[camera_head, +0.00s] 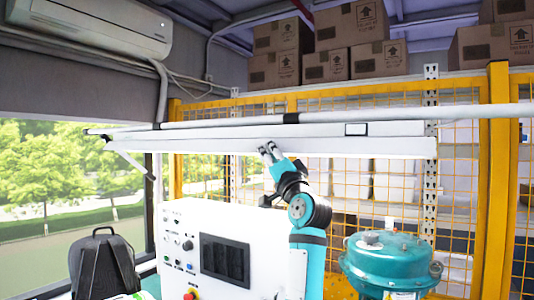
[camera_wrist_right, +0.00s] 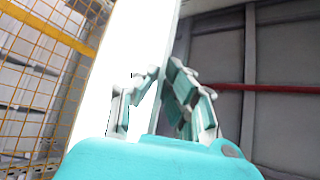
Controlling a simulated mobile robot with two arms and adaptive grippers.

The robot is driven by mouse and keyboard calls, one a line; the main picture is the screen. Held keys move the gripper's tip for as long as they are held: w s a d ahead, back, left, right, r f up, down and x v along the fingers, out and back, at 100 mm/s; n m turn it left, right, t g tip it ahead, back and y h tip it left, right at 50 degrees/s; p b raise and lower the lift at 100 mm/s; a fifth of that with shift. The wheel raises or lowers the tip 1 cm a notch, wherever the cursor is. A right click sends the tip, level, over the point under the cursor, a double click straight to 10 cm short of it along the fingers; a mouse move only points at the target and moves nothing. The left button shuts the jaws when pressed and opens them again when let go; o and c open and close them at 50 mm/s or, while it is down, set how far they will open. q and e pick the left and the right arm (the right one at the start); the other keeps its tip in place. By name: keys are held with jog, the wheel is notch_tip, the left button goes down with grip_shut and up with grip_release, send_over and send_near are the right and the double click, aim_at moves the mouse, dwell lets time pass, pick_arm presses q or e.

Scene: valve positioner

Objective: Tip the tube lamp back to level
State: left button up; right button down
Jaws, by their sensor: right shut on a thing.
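The tube lamp (camera_head: 350,146) is a long white bar under a grey pipe in the head view. It spans from the window side to the yellow post side and looks wider at its right end. Its tilt about its length is hard to judge. The exact contact is partly hidden. My left gripper is out of view.
A white control cabinet (camera_head: 222,215) with a dark screen stands below the lamp. A teal valve actuator (camera_head: 390,262) is at the lower right. A yellow mesh fence (camera_head: 460,195) stands behind. A backpack (camera_head: 103,265) sits lower left. Cardboard boxes (camera_head: 345,65) are stacked above.

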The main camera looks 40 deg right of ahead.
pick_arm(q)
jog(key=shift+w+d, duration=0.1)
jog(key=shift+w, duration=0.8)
pick_arm(e)
jog(key=shift+w+d+f, duration=0.25)
jog(key=shift+f, duration=0.25)
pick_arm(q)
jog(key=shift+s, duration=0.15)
pick_arm(e)
jog(key=c, duration=1.6)
grip_release()
jog(key=shift+d, duration=0.15)
jog(key=shift+o, duration=0.5)
jog(key=shift+d, duration=0.25)
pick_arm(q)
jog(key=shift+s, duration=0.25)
pick_arm(e)
jog(key=v, duration=1.2)
jog(key=shift+a, duration=0.25)
jog(key=shift+r, duration=0.1)
